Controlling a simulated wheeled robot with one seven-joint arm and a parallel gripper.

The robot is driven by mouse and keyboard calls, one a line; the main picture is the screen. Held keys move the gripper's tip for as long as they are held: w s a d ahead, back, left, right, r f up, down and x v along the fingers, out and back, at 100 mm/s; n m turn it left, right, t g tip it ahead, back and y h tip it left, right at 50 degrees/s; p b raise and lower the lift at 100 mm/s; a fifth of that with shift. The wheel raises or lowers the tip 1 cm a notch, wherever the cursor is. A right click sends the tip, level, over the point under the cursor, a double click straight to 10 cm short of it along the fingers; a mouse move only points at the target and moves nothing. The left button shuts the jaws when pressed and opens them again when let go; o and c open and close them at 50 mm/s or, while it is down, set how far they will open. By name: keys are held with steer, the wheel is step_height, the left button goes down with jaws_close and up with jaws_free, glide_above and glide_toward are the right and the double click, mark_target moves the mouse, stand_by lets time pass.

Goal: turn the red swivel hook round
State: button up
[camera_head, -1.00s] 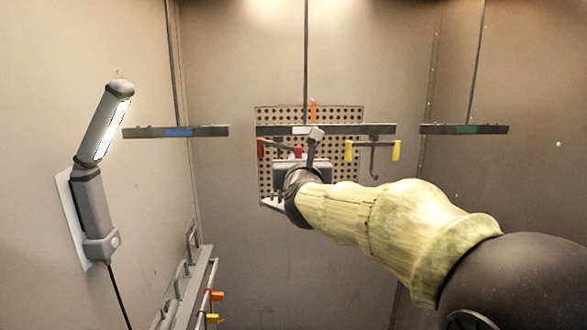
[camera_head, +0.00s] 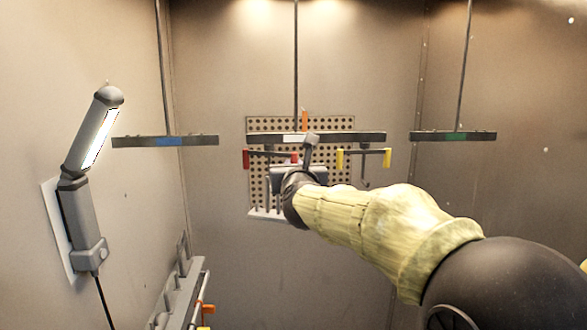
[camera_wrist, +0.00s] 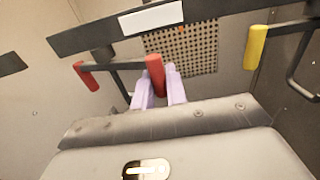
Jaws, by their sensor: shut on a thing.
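The red swivel hook (camera_head: 269,153) hangs under the middle bar (camera_head: 367,137), with a dark crosspiece and a red grip at each end. In the wrist view, the hook's left red grip (camera_wrist: 86,76) is free, and its right red grip stands between the pale lilac fingers of my gripper (camera_wrist: 160,78). The fingers are shut on that right grip. The hook's lower part is mostly hidden behind my gripper. In the head view, my wrist covers the fingertips.
A yellow-gripped hook (camera_head: 365,153) hangs just right on the same bar. Bars with a blue label (camera_head: 167,141) and a green label (camera_head: 459,136) hang at either side. A perforated panel (camera_head: 325,124) is behind. A lamp (camera_head: 82,200) and a rack (camera_head: 178,295) line the left wall.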

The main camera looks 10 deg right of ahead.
steer(key=shift+w+d, duration=0.2)
steer(key=shift+w, duration=0.8)
steer(key=o, duration=0.7)
steer(key=shift+s, duration=0.1)
steer(key=s+b, duration=0.4)
steer(key=s, duration=0.5)
steer(key=shift+a, duration=0.15)
